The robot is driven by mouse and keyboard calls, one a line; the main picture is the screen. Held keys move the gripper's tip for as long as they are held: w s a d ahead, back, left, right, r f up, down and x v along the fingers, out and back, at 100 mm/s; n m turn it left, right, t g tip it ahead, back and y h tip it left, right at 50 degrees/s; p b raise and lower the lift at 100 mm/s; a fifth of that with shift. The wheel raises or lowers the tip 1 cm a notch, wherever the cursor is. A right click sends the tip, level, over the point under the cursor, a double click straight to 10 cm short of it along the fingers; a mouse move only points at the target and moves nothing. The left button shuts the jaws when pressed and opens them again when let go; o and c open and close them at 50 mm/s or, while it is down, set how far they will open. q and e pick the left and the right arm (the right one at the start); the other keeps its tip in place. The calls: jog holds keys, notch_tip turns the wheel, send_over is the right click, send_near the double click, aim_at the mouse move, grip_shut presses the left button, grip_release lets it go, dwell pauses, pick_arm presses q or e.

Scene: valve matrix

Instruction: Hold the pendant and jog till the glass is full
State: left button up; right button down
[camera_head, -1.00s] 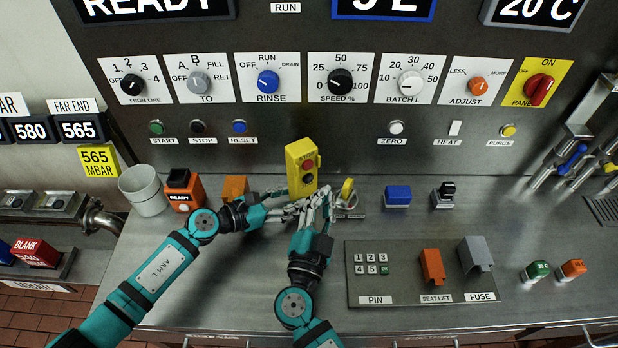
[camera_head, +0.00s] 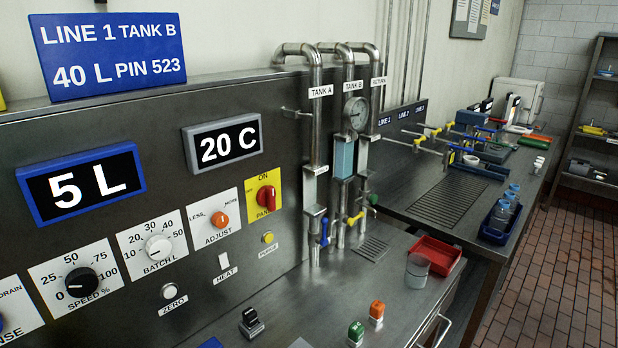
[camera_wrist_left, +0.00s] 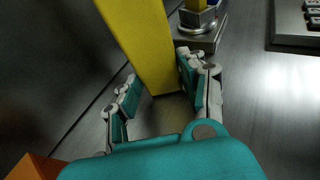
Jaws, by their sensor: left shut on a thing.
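The yellow pendant (camera_wrist_left: 140,45) stands in the left wrist view, its lower end between the two fingers of my left gripper (camera_wrist_left: 160,73), which is shut on it. Its buttons are not visible there. In the head view a clear glass (camera_head: 417,271) stands on the right part of the counter, beside a red tray; it looks empty. A bluish sight glass (camera_head: 344,158) sits in the Tank B pipe below a round gauge (camera_head: 356,113). My right gripper is not in view.
The display (camera_head: 82,186) reads 5 L; another (camera_head: 222,141) reads 20 C. A blue sign (camera_head: 108,54) reads Line 1 Tank B, 40 L, PIN 523. The red tray (camera_head: 436,254), a green button (camera_head: 356,333) and an orange button (camera_head: 376,311) are on the counter.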

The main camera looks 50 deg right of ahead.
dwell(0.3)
pick_arm(q)
jog(key=o, duration=0.9)
jog(key=shift+o, duration=0.2)
jog(key=v, duration=1.2)
jog(key=shift+r, duration=0.1)
